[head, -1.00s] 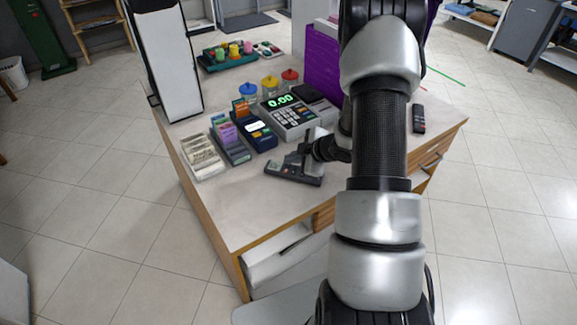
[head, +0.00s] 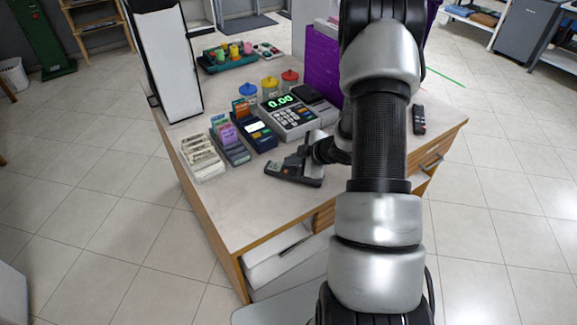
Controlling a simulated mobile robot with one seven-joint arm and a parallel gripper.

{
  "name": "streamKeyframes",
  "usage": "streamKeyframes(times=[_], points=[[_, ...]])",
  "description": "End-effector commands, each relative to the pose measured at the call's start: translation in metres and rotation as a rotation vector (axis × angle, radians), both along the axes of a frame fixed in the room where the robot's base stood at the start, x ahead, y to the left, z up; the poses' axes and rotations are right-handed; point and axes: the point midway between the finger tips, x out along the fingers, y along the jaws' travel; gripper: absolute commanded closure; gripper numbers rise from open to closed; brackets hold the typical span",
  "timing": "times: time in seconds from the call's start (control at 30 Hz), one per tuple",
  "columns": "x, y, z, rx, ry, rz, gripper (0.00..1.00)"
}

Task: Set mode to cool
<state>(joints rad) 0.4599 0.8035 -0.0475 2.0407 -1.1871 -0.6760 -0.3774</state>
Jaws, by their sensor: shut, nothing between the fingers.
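No mode label can be read in the head view. A dark handheld remote (head: 418,119) with small buttons lies flat on the right part of the counter, to the right of my arm. A dark grey device (head: 290,174) with a flat base and a slanted upper part sits at the counter's front middle; its small markings are unreadable. My gripper (head: 314,150) is shut and empty, low over the counter by the right side of this device, well left of the remote. My arm hides part of the counter; I cannot tell whether the gripper touches the device.
Behind the device stand a register with a green 0.00 display (head: 285,112), a card terminal (head: 254,132) and card trays (head: 203,158). A purple box (head: 322,66) and a tall white panel (head: 168,65) rise further back. The counter's front left (head: 235,210) is bare.

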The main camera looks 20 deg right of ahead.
Motion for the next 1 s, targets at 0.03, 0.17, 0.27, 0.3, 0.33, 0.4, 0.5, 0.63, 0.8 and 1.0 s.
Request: streamKeyframes(times=[0.03,0.17,0.27,0.3,0.33,0.4,0.5,0.63,0.8,1.0], points=[[0.0,0.0,0.0,0.0,0.0,0.0,1.0],[0.0,0.0,0.0,-0.001,0.001,0.0,1.0],[0.0,0.0,0.001,-0.001,0.0,-0.001,1.0],[0.0,0.0,0.002,-0.001,0.001,0.0,1.0],[0.0,0.0,0.004,-0.001,0.001,0.0,1.0],[0.0,0.0,0.008,0.0,0.0,0.0,1.0],[0.0,0.0,0.013,0.0,0.0,0.0,1.0],[0.0,0.0,0.016,0.0,0.001,0.001,1.0],[0.0,0.0,0.015,0.0,0.001,0.001,1.0],[0.0,0.0,0.02,0.0,0.0,0.0,1.0]])
